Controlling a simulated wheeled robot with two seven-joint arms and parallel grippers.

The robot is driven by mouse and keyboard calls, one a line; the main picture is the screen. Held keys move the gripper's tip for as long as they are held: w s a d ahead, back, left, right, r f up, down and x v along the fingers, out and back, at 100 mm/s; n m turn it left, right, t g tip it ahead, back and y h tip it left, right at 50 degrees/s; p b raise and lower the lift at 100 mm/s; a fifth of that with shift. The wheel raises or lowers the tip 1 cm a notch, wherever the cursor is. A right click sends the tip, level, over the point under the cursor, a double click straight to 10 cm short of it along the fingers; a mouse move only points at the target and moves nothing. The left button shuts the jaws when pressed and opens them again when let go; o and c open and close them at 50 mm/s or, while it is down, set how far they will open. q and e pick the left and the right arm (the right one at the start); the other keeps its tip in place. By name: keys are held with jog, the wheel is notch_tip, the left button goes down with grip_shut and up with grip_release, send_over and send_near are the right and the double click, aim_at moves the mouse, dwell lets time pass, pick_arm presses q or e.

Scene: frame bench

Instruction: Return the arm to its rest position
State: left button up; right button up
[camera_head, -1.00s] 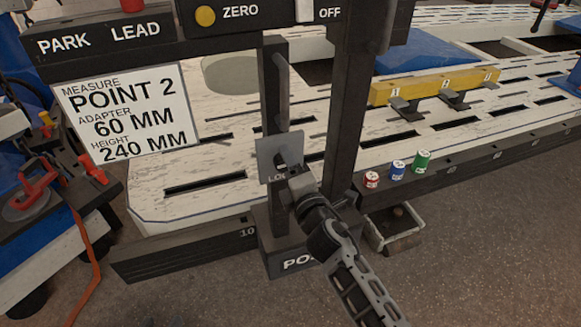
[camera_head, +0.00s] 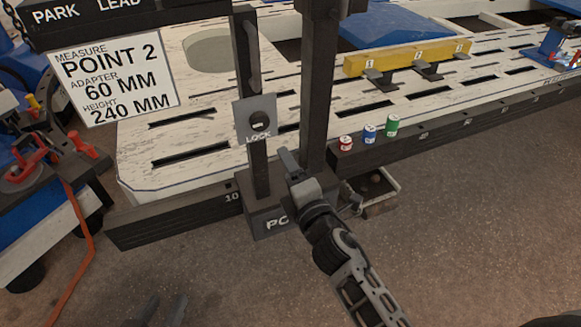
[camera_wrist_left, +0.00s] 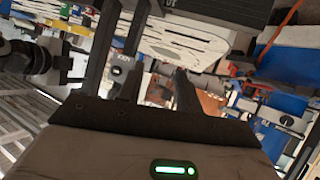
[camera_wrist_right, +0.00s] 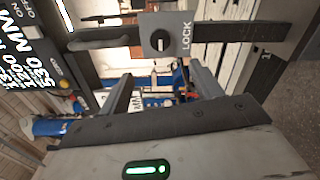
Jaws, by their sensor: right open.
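My right gripper (camera_head: 288,164) is in front of the dark post, below and right of the grey LOCK plate (camera_head: 242,122). It is apart from the plate and holds nothing. The plate's round dark knob (camera_head: 259,124) is in plain view. In the right wrist view the jaws (camera_wrist_right: 160,90) stand wide apart, with the LOCK knob (camera_wrist_right: 160,43) beyond them. My left gripper (camera_head: 162,308) shows only its fingertips at the bottom left of the head view. In the left wrist view its fingers (camera_wrist_left: 158,88) are apart with nothing between them.
The white slotted bench (camera_head: 185,190) fills the back. Red (camera_head: 346,142), blue (camera_head: 370,132) and green (camera_head: 392,124) adapters stand on its dark rail. A yellow bar (camera_head: 400,58) lies behind. A tool cart (camera_head: 40,215) stands left. The front floor is clear.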

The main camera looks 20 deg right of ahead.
dwell(0.3)
pick_arm(q)
jog(key=r+p, duration=0.1)
jog(key=p, duration=0.2)
jog(key=r+p, duration=0.1)
jog(key=p, duration=0.2)
jog(key=r+g+p, duration=0.1)
jog(key=p, duration=0.2)
jog(key=shift+a+r, duration=0.35)
jog(key=shift+r, duration=0.05)
pick_arm(e)
jog(key=s+m+g+y, duration=0.1)
jog(key=s+m+g, duration=0.6)
jog(key=s+m, duration=1.1)
jog(key=shift+s+f+m+y, duration=0.35)
jog(key=shift+f+m+y, duration=0.05)
jog(key=shift+m, duration=0.1)
jog(key=shift+d, duration=0.1)
